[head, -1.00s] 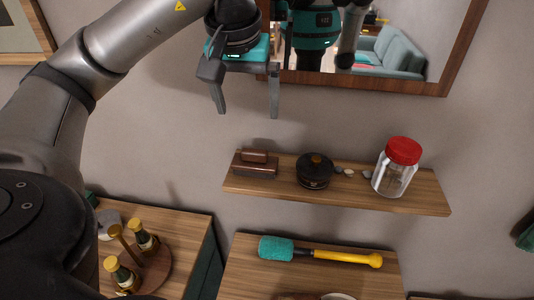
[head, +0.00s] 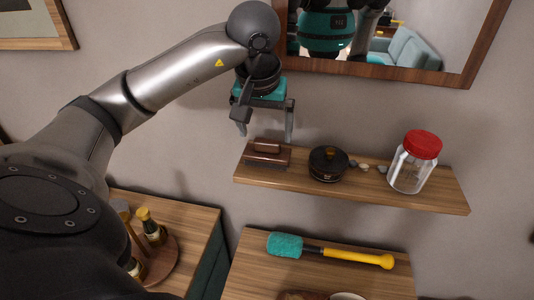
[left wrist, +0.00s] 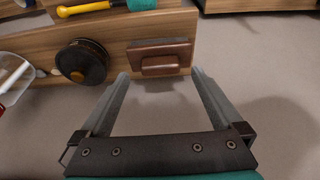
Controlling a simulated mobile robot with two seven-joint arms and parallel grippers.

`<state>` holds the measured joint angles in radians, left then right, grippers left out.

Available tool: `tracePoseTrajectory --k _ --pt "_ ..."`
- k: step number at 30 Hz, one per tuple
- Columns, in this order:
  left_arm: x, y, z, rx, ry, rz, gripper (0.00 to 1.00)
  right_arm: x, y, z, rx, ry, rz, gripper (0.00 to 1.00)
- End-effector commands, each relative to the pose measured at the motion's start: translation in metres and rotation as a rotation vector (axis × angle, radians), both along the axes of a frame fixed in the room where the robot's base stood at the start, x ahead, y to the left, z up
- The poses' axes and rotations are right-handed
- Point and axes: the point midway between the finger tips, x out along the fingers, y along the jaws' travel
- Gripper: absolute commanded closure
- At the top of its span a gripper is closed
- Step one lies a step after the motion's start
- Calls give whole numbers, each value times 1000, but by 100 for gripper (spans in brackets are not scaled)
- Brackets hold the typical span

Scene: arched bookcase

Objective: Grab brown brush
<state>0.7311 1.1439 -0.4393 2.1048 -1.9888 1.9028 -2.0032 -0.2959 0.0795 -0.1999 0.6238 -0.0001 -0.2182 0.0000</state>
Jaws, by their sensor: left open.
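The brown brush (head: 267,154) lies at the left end of the upper wooden shelf, its raised brown grip on top and dark bristles below. My left gripper (head: 265,138) is open and empty, just above the brush in the head view. In the left wrist view the brush (left wrist: 160,58) sits ahead of the two fingertips (left wrist: 158,74), roughly centred between them, and no contact shows. My right gripper is not directly in view.
A dark round pot (head: 328,164) stands right of the brush on the shelf (head: 400,198), then small stones and a red-lidded glass jar (head: 414,162). A mirror (head: 440,45) hangs above. A teal and yellow tool (head: 330,252) lies on the lower shelf. Bottles (head: 151,228) stand lower left.

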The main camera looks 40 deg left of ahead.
Motion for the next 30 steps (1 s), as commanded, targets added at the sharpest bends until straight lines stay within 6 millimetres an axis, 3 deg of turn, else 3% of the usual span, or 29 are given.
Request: tracePoseTrajectory --k 9,18,30 --pt "13 8 -35 0 3 -1 0 -7 0 7 -2 12 0 50" --pt "15 9 -39 0 1 -2 0 -7 -1 7 -2 13 0 50" --pt "15 8 -38 0 1 -1 44 -7 -1 7 -2 12 0 50"
